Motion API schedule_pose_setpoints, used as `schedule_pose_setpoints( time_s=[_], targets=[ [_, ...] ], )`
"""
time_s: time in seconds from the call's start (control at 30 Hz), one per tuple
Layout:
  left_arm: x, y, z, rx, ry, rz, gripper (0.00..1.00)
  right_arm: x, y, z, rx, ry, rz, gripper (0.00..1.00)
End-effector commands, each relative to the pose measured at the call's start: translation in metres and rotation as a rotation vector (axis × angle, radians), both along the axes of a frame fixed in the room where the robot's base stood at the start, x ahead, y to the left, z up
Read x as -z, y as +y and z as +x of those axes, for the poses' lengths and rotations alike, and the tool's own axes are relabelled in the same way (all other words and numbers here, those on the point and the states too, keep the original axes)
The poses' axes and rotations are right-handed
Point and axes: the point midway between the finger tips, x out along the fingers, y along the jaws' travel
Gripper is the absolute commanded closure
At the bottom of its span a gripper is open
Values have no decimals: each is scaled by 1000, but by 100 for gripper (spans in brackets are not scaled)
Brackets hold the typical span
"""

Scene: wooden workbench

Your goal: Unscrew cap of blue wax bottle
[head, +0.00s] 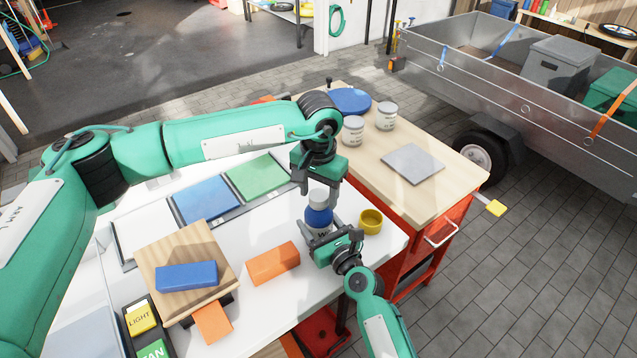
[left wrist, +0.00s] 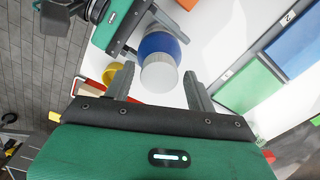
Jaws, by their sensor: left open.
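The blue wax bottle (head: 319,217) stands upright near the right end of the white bench top, with a pale grey cap (head: 318,197) on it. In the left wrist view the cap (left wrist: 159,74) shows end-on, with the blue body (left wrist: 158,43) behind it. My left gripper (head: 319,188) is just above the bottle, pointing down. In its wrist view its open fingers stand either side of the cap, with gaps. My right gripper (head: 328,235) is at the bottle's lower body from the front, its fingers around it and seemingly closed on it.
A yellow cup (head: 370,221) stands close right of the bottle. An orange block (head: 273,263) lies to the left, beside a wooden board (head: 160,255) bearing a blue block (head: 186,276). Blue and green pads (head: 257,176) lie behind. A wooden-topped cart (head: 445,200) adjoins at right.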

Motion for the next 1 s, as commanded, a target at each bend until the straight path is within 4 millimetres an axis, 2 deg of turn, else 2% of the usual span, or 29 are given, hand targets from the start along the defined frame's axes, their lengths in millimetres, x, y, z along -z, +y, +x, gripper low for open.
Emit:
schedule_pose_setpoints(
  time_s=[0.2, 0.43, 0.67, 0.77, 1.0],
  targets=[
    [0, 0, 0, 0, 0, 0, 44, 0, 0, 0, 0, 0, 0, 100],
    [0, 0, 0, 0, 0, 0, 89, 0, 0, 0, 0, 0, 0, 100],
    [0, 0, 0, -33, 0, 0, 90, 0, 0, 0, 0, 0, 1, 100],
    [0, 0, 0, -133, 0, 0, 90, 0, 0, 0, 0, 1, 1, 100],
    [-1, 0, 0, -515, -1, 1, 90, 0, 0, 0, 1, 0, 1, 100]
  ],
)
